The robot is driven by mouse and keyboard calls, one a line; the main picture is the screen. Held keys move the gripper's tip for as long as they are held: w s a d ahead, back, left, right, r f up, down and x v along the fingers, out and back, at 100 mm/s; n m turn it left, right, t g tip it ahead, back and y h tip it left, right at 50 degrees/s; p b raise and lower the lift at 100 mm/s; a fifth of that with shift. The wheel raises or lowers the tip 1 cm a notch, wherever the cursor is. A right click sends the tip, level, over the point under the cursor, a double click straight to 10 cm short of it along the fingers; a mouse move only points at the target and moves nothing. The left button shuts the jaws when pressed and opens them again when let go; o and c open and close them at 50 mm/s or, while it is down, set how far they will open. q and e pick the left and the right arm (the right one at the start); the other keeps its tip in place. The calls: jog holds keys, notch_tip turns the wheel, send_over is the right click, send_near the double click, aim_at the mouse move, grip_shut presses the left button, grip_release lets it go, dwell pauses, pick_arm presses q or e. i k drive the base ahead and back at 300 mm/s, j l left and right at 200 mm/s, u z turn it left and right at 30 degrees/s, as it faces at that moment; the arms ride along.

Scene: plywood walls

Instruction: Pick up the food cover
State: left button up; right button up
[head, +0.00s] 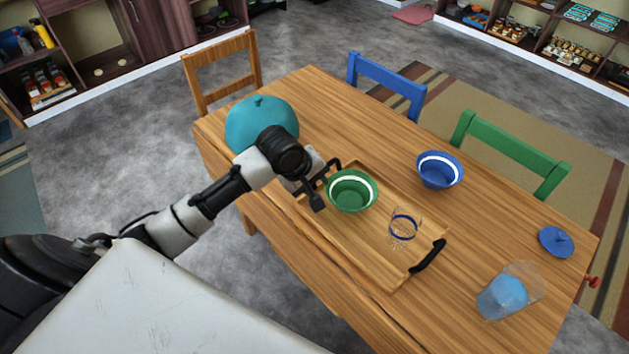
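The food cover seems to be the teal dome (262,120) with a small knob on top, at the table's left end. My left arm passes in front of its lower right part. My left gripper (326,184) is to the right of the dome, over the left end of a wooden tray (358,240). Its dark fingers look spread apart and nothing shows between them. Whether they touch the tray's near-left end or the green bowl (352,190) beside them is hard to tell. My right gripper is out of view.
On the tray stands a clear glass (403,228). A blue bowl (439,170), a blue lid (556,241) and a clear container with blue contents (503,297) are on the table (330,100). Wooden (222,68), blue (386,82) and green (512,152) chairs surround it.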

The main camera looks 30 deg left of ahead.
aim_at(246, 118)
jog(key=i+j+z, duration=0.25)
jog(key=j, duration=0.75)
jog(key=j+z, duration=0.25)
jog(key=j, duration=0.75)
